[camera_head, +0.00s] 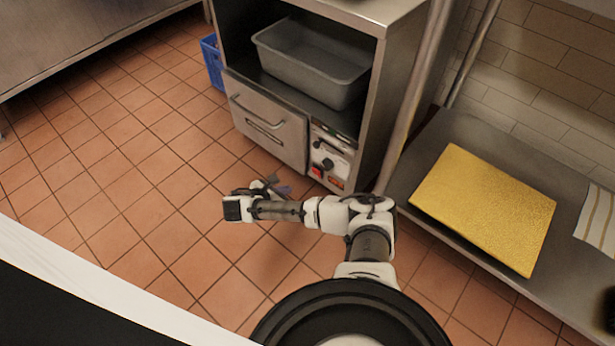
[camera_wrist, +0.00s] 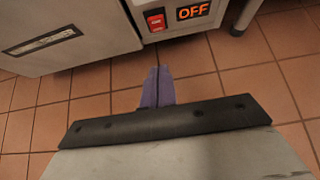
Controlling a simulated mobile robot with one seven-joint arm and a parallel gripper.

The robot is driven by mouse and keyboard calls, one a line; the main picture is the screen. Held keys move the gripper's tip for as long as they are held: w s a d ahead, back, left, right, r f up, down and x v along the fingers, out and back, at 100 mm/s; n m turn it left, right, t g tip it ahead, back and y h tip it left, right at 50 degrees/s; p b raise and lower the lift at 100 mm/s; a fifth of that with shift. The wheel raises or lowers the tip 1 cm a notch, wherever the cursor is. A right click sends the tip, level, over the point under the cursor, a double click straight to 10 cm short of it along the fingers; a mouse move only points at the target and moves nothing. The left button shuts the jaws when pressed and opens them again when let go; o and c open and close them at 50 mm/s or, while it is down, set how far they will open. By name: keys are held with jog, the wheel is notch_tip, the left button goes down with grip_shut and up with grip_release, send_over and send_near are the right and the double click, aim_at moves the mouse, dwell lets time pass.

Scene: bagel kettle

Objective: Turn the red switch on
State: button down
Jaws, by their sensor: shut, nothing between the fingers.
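The red switch (camera_wrist: 156,20) is on the lower part of the appliance's control panel, at the top of the wrist view. A lit display (camera_wrist: 194,11) beside it reads OFF. In the head view the red switch (camera_head: 316,172) shows small, below the black knobs, with the display (camera_head: 337,182) to its right. My gripper (camera_wrist: 158,72) is shut and empty, its purple fingertips together below the switch in the wrist view and apart from the panel. In the head view my gripper (camera_head: 282,189) is low over the floor, in front of the appliance and left of the panel.
The appliance has a drawer (camera_head: 265,121) left of the panel and a grey bin (camera_head: 314,64) on its upper shelf. A low metal shelf with a yellow board (camera_head: 485,207) stands at right. A blue crate (camera_head: 213,61) is behind the appliance's left side. The tiled floor at left is clear.

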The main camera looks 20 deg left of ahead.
jog(key=w+r+b+x, duration=0.1)
jog(key=b+x, duration=0.5)
jog(key=x, duration=0.7)
jog(key=shift+w+d+r, duration=0.2)
jog(key=shift+r, duration=0.45)
jog(key=shift+w+r+g+p, duration=0.3)
jog(key=shift+g+p, duration=0.2)
jog(key=shift+p, duration=0.55)
